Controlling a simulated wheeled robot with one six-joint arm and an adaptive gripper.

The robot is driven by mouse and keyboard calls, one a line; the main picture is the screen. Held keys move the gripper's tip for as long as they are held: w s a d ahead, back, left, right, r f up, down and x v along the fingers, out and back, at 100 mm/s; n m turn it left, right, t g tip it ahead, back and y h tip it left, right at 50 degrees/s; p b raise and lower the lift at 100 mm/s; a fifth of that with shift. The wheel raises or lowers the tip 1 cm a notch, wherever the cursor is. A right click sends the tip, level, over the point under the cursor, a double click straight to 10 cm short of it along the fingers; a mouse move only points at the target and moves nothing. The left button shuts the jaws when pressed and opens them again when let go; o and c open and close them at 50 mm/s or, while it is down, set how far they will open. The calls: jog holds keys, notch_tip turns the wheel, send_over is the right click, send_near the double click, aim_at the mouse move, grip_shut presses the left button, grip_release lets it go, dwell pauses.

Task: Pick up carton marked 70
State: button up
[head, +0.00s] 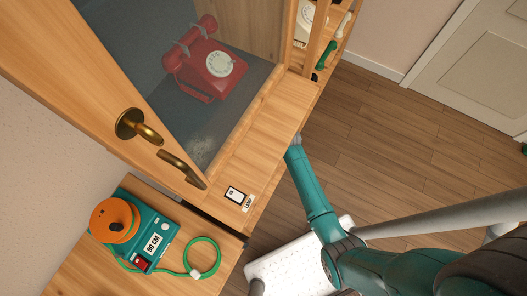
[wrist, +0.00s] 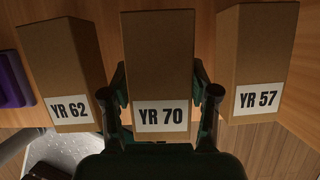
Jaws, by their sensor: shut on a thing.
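The brown carton marked YR 70 (wrist: 160,70) stands in the middle of the wrist view, its white label facing me. My gripper (wrist: 161,108) has a finger on each side of this carton and is shut on it. A carton marked YR 62 (wrist: 60,60) is to the left and one marked YR 57 (wrist: 260,55) to the right, both apart from my fingers. In the head view my arm reaches down past the cabinet, and the gripper and cartons are hidden there.
A purple object (wrist: 12,80) lies at the left edge of the wrist view. In the head view a wooden cabinet (head: 265,130) with brass handles holds a red dial phone (head: 208,65) behind glass. A teal device with an orange top (head: 115,220) sits on a wooden surface. Open floor (head: 400,145) lies right.

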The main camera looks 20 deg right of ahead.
jog(key=s+d, duration=0.9)
jog(key=s, duration=0.5)
jog(key=shift+s+d, duration=0.25)
jog(key=shift+d, duration=0.1)
